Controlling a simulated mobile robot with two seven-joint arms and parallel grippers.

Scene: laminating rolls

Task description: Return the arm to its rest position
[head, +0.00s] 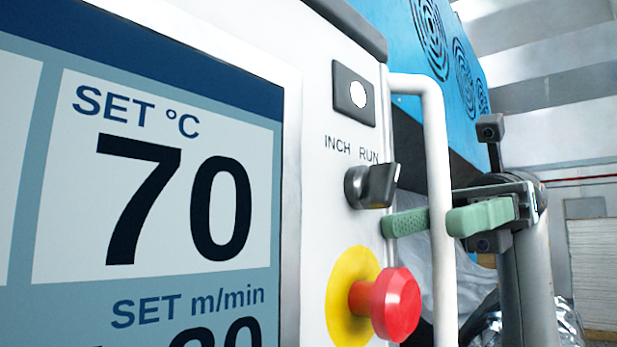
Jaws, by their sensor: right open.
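My right gripper (436,219) is at the right of the head view, with green finger pads. Its fingers are apart, one on each side of the white vertical handle bar (437,200) in the picture. I cannot tell whether either finger touches the bar. The gripper looks empty. My right arm (530,280) comes up from the lower right behind it. The black INCH/RUN selector knob (375,186) is just left of the gripper, apart from it. My left gripper is not in view.
The control panel's screen (160,190) fills the left, reading SET °C 70. A red mushroom button (388,303) on a yellow disc sticks out below the knob. A white lamp (358,94) sits above. A blue machine cover (460,100) is behind; crumpled silvery material (485,318) lies low right.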

